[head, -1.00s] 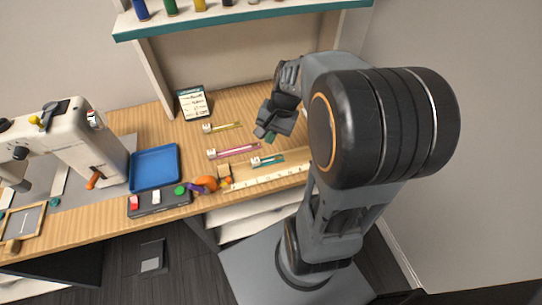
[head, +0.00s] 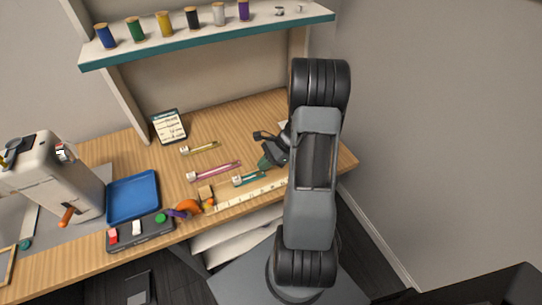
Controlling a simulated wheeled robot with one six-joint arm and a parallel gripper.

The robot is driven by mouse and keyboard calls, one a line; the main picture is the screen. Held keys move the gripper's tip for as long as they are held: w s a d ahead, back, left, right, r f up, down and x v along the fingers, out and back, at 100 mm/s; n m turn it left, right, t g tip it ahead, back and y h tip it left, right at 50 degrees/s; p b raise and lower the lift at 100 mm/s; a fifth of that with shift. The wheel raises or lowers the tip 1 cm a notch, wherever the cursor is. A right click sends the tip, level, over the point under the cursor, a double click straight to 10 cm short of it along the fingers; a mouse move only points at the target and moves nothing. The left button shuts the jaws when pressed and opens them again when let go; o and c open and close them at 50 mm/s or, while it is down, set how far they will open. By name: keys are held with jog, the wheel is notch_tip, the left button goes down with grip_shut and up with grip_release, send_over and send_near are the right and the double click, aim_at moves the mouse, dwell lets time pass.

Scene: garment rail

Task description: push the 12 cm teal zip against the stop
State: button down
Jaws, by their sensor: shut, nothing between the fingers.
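The teal zip (head: 252,178) lies on the wooden table behind the ruler, with a white tag at its left end. A small wooden block (head: 205,191), which looks like the stop, sits at the ruler's left end. The zip's tag is to the right of this block, with a gap between them. My gripper (head: 265,165) is shut and empty, low over the table just behind the zip's right part. I cannot tell whether the tips touch the zip or the table. My arm covers the table to the right of the gripper.
A pink zip (head: 216,170) and a yellow zip (head: 202,147) lie farther back. The ruler (head: 250,195) runs along the front edge. An orange-and-purple object (head: 186,208), a button box (head: 140,233) and a blue tray (head: 133,197) are at left. A shelf of spools (head: 205,38) hangs above.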

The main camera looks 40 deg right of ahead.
aim_at(242, 180)
jog(key=x, duration=0.3)
jog(key=shift+a+f, duration=0.1)
jog(key=shift+w+a, duration=0.2)
jog(key=shift+a, duration=0.85)
jog(key=shift+w+a+p, duration=0.2)
jog(key=shift+a+p, duration=0.15)
jog(key=shift+a, duration=0.5)
